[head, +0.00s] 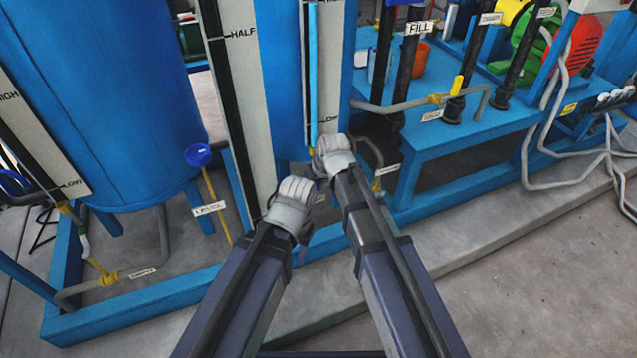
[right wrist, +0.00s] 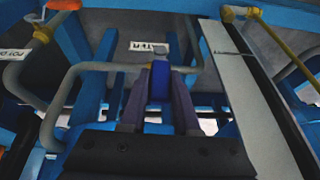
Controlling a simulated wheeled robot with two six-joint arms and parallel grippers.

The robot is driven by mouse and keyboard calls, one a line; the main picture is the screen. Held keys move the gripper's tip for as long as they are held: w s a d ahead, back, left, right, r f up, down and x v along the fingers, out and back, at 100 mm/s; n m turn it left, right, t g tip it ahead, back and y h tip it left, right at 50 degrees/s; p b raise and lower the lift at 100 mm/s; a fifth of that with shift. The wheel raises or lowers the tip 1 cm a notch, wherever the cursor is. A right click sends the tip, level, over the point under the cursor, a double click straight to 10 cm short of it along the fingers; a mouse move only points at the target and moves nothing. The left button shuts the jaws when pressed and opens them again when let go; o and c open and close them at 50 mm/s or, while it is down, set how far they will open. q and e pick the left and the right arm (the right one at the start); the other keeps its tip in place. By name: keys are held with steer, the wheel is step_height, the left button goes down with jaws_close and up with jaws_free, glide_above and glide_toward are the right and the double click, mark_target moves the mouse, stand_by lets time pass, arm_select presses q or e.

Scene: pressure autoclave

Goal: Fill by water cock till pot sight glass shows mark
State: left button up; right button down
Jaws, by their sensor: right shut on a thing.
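In the head view, a sight glass (head: 313,75) with a bright blue column stands beside a white scale marked LOW. The blue rises well above LOW, close to the picture's top edge; any higher mark is out of view. My right gripper (head: 326,150) is at the foot of this scale. In the right wrist view its fingers (right wrist: 160,105) are shut on a blue cock handle (right wrist: 160,80) on a grey pipe. The label behind it is upside down and partly covered. My left gripper (head: 296,190) is lower left, near another scale; its fingertips are unclear.
A second scale (head: 236,80) shows HALF, and a third (head: 40,130) stands by the big blue tank (head: 120,90). A blue-topped yellow rod (head: 198,155) is left of my grippers. Pumps and pipes with a FILL label (head: 419,27) stand right. The floor (head: 540,270) at lower right is clear.

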steer(key=shift+s+a+h, duration=0.15)
steer(key=shift+a+h, duration=0.1)
steer(key=shift+h, duration=0.05)
steer(key=c, duration=0.6)
jaws_free()
steer(key=shift+c, duration=0.2)
steer(key=shift+r, duration=0.15)
steer(key=p+v, duration=0.7)
steer(key=shift+s+r, duration=0.2)
steer(key=shift+r, duration=0.05)
